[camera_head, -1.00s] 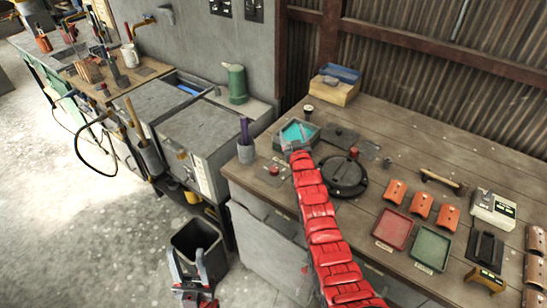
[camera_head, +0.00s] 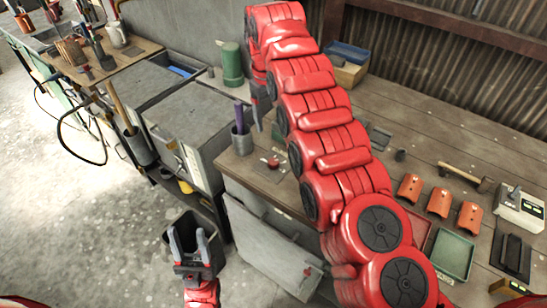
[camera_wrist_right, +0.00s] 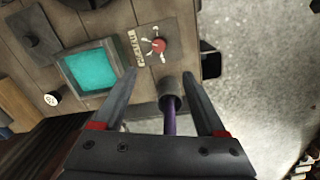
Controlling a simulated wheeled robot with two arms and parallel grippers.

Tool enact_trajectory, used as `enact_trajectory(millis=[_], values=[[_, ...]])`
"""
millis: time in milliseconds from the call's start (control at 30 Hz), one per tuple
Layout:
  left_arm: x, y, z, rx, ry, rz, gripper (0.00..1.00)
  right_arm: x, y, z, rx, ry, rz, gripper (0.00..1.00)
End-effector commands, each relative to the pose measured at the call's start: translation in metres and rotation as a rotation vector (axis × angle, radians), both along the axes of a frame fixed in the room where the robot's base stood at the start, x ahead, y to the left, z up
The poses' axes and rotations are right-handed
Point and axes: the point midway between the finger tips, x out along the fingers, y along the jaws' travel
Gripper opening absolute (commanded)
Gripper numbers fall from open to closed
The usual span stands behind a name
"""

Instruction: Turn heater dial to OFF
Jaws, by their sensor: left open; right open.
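A red dial (camera_head: 273,162) sits on a small plate near the bench's left edge. In the right wrist view, the dial (camera_wrist_right: 158,45) has pale marks around it and a label strip beside it. I cannot read its setting. My right gripper (camera_wrist_right: 158,76) is open and empty, above the bench, with its fingertips apart from the dial. In the head view my right gripper (camera_head: 260,118) hangs above the grey cup and is partly hidden by my arm. My left gripper (camera_head: 188,240) is open and empty, low over a dark bin.
A grey cup (camera_wrist_right: 170,103) with a purple item stands close to the dial. A teal-bottomed tray (camera_wrist_right: 90,68) lies beside it. A green canister (camera_head: 232,65) stands behind. Orange pieces (camera_head: 410,187) and a hammer (camera_head: 463,174) lie to the right.

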Motion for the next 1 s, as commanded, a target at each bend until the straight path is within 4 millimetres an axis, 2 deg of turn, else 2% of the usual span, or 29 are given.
enact_trajectory(millis=[233,433,800,1000], values=[[0.0,0.0,-0.011,0.0,0.0,0.0,0.5,0.001,-0.001,-0.031,-0.002,-0.002,-0.001,0.74],[0.0,0.0,0.002,0.0,0.0,0.0,0.5,0.002,-0.004,-0.058,-0.002,0.0,-0.003,0.74],[0.0,0.0,0.029,0.0,0.0,0.0,0.5,0.003,-0.008,-0.143,-0.003,0.005,-0.003,0.74],[0.0,0.0,0.032,0.0,0.0,0.0,0.5,0.005,-0.008,-0.162,-0.002,0.002,-0.003,0.74]])
